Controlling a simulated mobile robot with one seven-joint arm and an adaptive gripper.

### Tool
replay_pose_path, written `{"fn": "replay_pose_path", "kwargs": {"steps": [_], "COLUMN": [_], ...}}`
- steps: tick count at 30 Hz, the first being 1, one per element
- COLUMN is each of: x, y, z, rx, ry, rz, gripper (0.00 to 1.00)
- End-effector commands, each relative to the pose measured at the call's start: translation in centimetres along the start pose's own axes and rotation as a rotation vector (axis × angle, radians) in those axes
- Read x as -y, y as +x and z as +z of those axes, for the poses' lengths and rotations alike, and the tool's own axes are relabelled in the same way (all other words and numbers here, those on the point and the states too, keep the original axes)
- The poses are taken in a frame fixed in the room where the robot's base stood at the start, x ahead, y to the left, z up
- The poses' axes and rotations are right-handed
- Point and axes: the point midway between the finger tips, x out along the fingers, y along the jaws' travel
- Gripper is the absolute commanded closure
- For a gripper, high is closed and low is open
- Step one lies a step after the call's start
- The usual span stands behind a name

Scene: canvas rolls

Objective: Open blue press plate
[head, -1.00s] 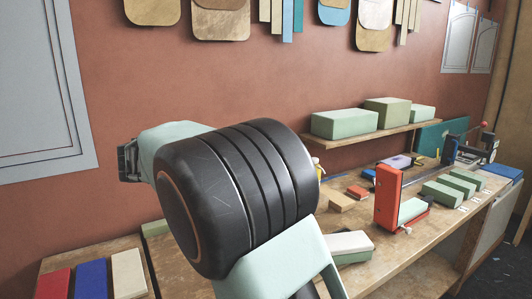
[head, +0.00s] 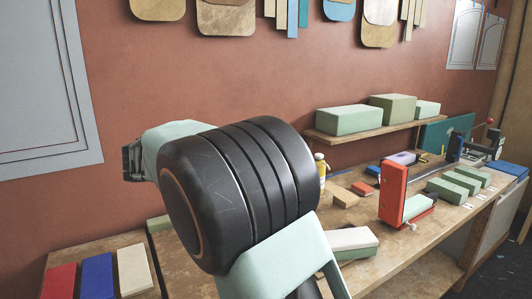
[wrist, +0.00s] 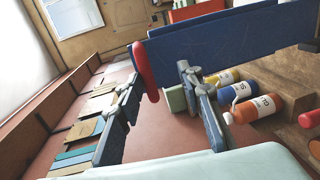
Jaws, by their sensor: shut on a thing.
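A wide dark blue plate (wrist: 235,38) crosses the upper part of the wrist view, with a red handle (wrist: 146,74) at its near left end. My gripper (wrist: 158,76) has its grey fingers on either side of this handle and is shut on it; the exact contact is hard to see. In the head view my large black and pale green arm covers the middle, and it hides my fingers and the blue plate. How far the plate is lifted cannot be told.
A red upright plate (head: 393,192) stands on the workbench, right of my arm. Orange (wrist: 256,108), blue (wrist: 235,92) and yellow (wrist: 222,77) bottles stand close to my right finger. Green blocks (head: 455,188) lie farther right. A shelf (head: 365,134) with green boxes is on the wall.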

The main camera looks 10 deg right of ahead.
Motion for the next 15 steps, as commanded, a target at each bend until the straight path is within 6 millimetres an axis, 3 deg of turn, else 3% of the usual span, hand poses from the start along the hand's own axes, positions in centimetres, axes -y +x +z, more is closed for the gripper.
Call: {"fn": "replay_pose_path", "kwargs": {"steps": [15], "x": [-0.07], "y": [-0.91], "z": [0.02], "rx": [0.000], "ry": [0.001], "rz": [-0.003], "gripper": [0.71]}}
